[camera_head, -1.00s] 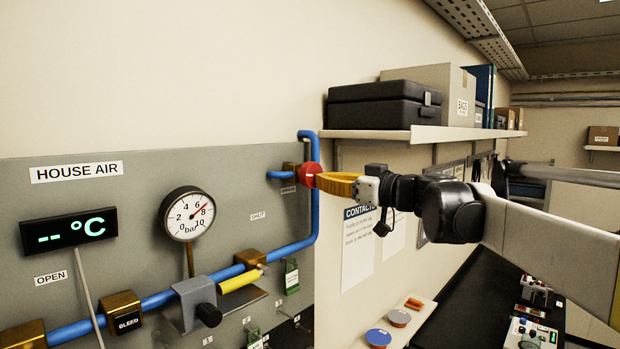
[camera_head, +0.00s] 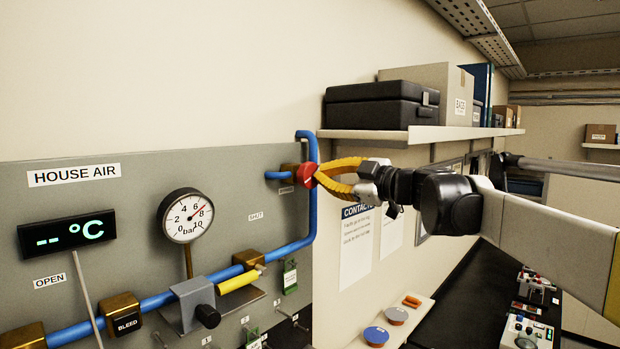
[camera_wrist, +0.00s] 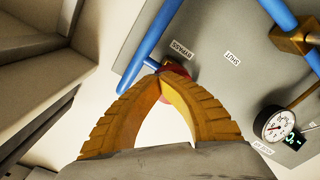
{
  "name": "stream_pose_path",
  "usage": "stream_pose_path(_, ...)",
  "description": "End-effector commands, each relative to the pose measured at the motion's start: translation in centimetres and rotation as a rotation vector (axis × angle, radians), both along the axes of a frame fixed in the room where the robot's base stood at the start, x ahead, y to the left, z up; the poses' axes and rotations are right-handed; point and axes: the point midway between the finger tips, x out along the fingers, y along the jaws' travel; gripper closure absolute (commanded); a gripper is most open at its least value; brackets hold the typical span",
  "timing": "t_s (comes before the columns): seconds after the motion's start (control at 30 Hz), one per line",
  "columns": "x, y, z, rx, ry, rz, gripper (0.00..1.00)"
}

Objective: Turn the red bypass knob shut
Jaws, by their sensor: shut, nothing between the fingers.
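The red bypass knob (camera_head: 306,177) sits on the blue pipe fitting at the right edge of the grey panel. A slanted line shows across it in the head view. My gripper (camera_head: 318,175) is at the knob from the right, its yellow fingers bowed with their tips together. In the wrist view my fingertips (camera_wrist: 159,77) meet in front of the knob (camera_wrist: 180,73), hiding much of it. Nothing shows between the fingers. I cannot tell whether the tips touch the knob. A "SHUT" label (camera_wrist: 232,57) is on the panel nearby.
The blue pipe (camera_head: 314,215) runs down beside the knob. A pressure gauge (camera_head: 186,215) and a yellow-handled valve (camera_head: 240,282) are to the left. A shelf (camera_head: 415,134) with a black case (camera_head: 380,103) is above my arm.

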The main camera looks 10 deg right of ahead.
Motion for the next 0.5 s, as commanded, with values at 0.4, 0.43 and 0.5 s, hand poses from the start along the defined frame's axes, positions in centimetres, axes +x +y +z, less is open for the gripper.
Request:
stream_pose_path(0.4,-0.12,0.19,0.66,-0.246,-0.179,0.001,1.0)
stream_pose_path(0.43,-0.12,0.21,0.72,-0.274,-0.2,0.001,1.0)
stream_pose_path(0.5,-0.14,0.23,0.8,-0.321,-0.233,0.0,1.0)
